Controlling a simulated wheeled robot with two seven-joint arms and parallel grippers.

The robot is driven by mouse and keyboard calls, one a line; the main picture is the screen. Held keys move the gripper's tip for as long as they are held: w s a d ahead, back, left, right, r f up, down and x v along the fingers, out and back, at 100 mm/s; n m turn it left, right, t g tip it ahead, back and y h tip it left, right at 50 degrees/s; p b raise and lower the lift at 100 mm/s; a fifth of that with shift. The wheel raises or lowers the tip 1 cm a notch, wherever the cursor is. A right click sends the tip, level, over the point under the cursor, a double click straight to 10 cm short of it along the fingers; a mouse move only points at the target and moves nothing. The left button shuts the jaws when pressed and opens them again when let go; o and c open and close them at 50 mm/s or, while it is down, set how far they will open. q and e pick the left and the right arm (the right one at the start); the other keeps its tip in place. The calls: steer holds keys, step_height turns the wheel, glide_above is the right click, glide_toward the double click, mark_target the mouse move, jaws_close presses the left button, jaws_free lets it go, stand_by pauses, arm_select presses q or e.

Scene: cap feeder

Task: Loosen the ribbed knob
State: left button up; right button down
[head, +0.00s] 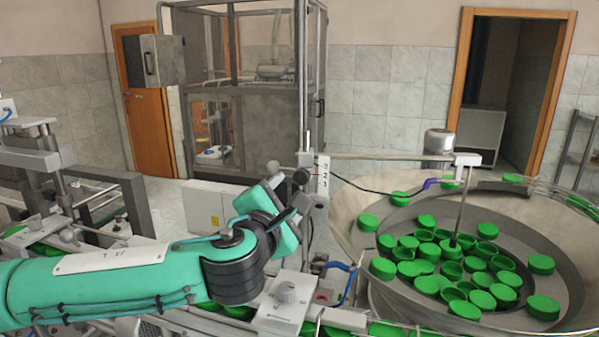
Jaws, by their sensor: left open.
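A small dark round knob (301,176) sits on the upright post beside a white scale plate marked with numbers. It is too small to see ribs clearly. My left gripper (287,195) is open, with its dark fingers close to this knob at its lower left. I cannot tell whether they touch it, and the fingers partly hide the clamp area. A grey knob (287,291) is on a white box below my left wrist, apart from the fingers. My right gripper is not in view.
A round feeder bowl (357,205) with several green caps (428,251) fills the right side. A thin rod hangs into it from a horizontal bar (400,157) on the post. A glazed machine cabinet (245,120) stands behind. Conveyor machinery (40,165) is at the left.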

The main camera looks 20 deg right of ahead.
mark_target(301, 179)
arm_select(q)
steer(key=p+x, duration=0.1)
steer(key=x, duration=0.3)
steer(key=p+x, duration=0.1)
steer(key=x, duration=0.2)
steer(key=shift+w+p, duration=0.1)
steer(key=shift+p, duration=0.2)
steer(key=shift+w+d, duration=0.4)
steer(key=shift+w, duration=0.05)
steer(key=shift+w+d+f, duration=0.1)
steer(key=shift+w, duration=0.05)
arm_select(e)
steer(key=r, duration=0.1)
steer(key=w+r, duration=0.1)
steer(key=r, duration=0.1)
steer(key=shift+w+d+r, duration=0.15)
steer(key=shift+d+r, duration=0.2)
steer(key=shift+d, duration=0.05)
arm_select(q)
steer(key=c, duration=1)
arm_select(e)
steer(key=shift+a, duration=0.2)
